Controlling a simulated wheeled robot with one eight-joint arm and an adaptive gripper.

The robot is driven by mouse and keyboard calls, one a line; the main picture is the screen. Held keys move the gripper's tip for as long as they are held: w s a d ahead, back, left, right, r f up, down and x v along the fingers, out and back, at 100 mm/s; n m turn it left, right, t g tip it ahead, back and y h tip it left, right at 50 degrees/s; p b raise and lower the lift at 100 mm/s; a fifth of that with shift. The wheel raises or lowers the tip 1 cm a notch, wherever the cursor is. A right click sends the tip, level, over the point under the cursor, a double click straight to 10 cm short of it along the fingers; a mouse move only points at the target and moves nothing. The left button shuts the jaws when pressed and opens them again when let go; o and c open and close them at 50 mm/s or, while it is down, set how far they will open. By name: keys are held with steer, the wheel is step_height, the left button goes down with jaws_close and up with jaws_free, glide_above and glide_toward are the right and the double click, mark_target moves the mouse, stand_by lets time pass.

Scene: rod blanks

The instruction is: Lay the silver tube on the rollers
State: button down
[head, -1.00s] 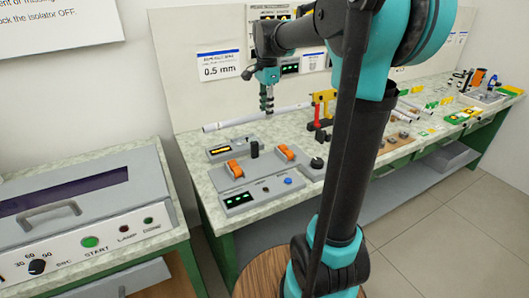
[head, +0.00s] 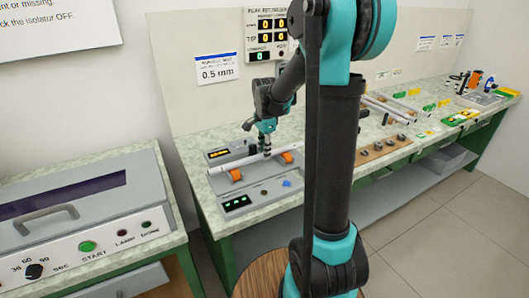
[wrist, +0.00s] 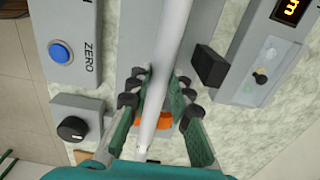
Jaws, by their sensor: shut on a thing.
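The silver tube (head: 228,165) is a long pale rod held level over the roller stand (head: 222,188). My gripper (head: 266,152) is shut on it near its middle. In the wrist view the tube (wrist: 172,50) runs lengthwise between the fingers of my gripper (wrist: 158,98). One orange roller (head: 235,176) is under the left part of the tube, and the other orange roller (head: 287,157) is by its right part. In the wrist view an orange roller (wrist: 152,118) shows under the tube, partly hidden. I cannot tell whether the tube touches the rollers.
A grey box with a lit display (head: 218,153) stands behind the rollers, and a box with a green display and blue button (head: 238,203) in front. More rods (head: 385,106) lie farther right on the bench. A lidded machine (head: 85,200) stands at left.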

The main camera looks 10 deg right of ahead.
steer(key=shift+f, duration=0.15)
steer(key=c, duration=1.4)
jaws_free()
steer(key=shift+o, duration=0.2)
step_height(320, 180, up, 12)
